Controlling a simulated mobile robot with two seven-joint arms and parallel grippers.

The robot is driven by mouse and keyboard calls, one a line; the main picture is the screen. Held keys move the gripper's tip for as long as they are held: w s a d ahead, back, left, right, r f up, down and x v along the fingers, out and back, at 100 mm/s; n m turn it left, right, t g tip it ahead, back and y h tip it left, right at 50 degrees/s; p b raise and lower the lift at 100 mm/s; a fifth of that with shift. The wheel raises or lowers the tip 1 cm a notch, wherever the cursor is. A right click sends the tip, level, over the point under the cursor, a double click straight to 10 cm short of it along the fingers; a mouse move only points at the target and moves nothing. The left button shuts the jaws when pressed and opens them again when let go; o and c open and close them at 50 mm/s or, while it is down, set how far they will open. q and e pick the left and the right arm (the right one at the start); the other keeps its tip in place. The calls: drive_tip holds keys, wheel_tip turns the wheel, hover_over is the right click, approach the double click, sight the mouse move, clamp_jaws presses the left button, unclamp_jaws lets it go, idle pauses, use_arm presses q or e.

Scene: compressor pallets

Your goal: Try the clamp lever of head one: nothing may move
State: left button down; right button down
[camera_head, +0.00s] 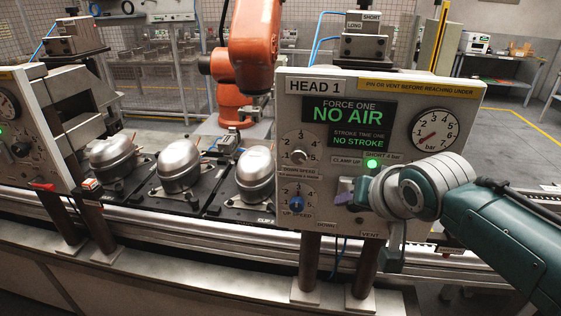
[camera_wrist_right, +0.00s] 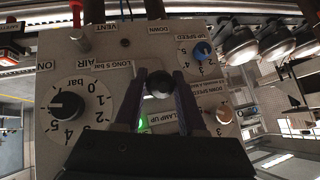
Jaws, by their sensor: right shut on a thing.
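The HEAD 1 panel (camera_head: 325,104) stands at the right of the head view. Its display reads "NO AIR" and "NO STROKE". My right gripper (camera_head: 350,195) is at the panel front, just below the "CLAMP UP" label. In the right wrist view, its purple fingers (camera_wrist_right: 161,88) are shut about the clamp lever, whose dark round knob (camera_wrist_right: 160,83) shows between them. The panel is upside down there. The lever's shaft is hidden. The green lamp (camera_head: 372,163) is lit. My left gripper is not in view.
Several silver compressors (camera_head: 180,166) sit on dark pallets along the conveyor to the left. An orange robot arm (camera_head: 252,45) stands behind. The speed knobs (camera_head: 296,203) and a pressure gauge (camera_head: 433,133) are on the panel. Another panel (camera_head: 35,130) is at the far left.

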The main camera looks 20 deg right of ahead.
drive_tip(key=c, duration=0.5)
unclamp_jaws()
drive_tip(key=shift+s+a+r, duration=0.1)
drive_tip(key=shift+s+r, duration=0.3)
drive_tip(key=shift+r, duration=0.05)
drive_tip(key=shift+p+v, duration=0.45)
drive_tip(key=shift+v, duration=3.9)
